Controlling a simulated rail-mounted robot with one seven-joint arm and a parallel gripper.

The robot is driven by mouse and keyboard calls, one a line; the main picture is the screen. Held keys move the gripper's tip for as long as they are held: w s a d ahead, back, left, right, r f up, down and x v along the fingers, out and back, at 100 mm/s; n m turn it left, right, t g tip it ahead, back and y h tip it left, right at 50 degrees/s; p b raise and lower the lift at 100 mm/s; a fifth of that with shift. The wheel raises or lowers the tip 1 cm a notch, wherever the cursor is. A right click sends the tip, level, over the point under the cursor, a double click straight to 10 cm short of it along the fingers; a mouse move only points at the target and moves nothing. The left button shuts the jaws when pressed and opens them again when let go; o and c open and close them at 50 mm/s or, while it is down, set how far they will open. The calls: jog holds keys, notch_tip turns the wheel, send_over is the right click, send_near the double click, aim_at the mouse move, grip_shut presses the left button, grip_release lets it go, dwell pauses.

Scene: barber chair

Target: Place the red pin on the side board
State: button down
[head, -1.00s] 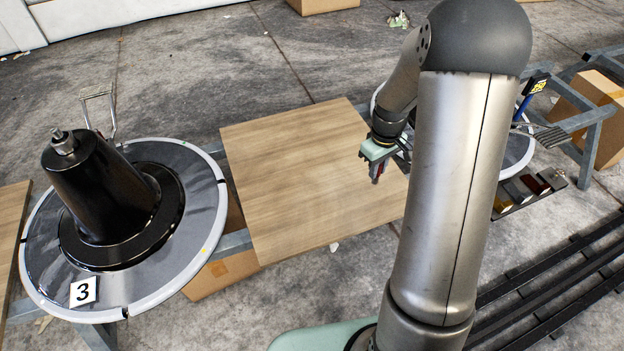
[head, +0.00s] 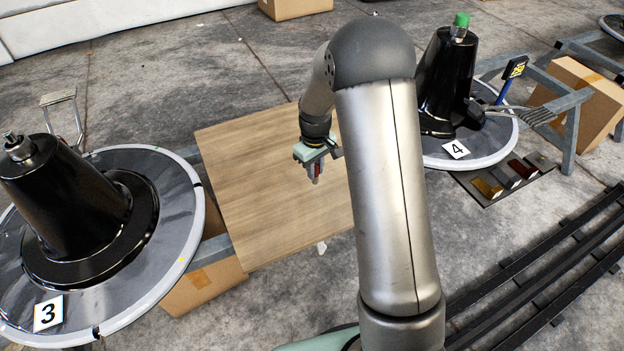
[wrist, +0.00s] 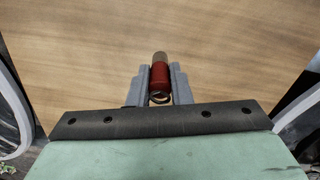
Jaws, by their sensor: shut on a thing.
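My gripper (head: 314,172) is shut on the red pin (wrist: 160,76), which sits between the two grey fingers in the wrist view. The pin has a red body, a pale tan tip pointing away from the palm and a ring at its near end. In the head view the pin shows as a small red spot at the fingertips. The side board (head: 240,190) is a light wooden board between stations 3 and 4. My gripper is over its right half and points down. The wrist view shows the board's bare wood (wrist: 80,50) behind the pin. The gap between pin and board cannot be told.
A black cone on a round grey base marked 3 (head: 150,260) stands left of the board. A similar station marked 4 (head: 490,150) with a green-topped cone (head: 460,22) stands right. Colored pedals (head: 510,177) and black rails (head: 540,275) lie at right. The board's visible top is clear.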

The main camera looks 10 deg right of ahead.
jog(key=shift+w+a+f, duration=0.1)
jog(key=shift+a+f, duration=0.1)
jog(key=shift+f, duration=0.05)
jog(key=shift+w+a+f+b, duration=0.1)
jog(key=shift+f+b, duration=0.2)
jog(key=shift+f, duration=0.6)
jog(key=shift+w+a+f+b, duration=0.1)
jog(key=shift+f+b, duration=0.2)
jog(key=shift+f, duration=0.55)
jog(key=shift+f, duration=0.1)
jog(key=c, duration=1.3)
grip_release()
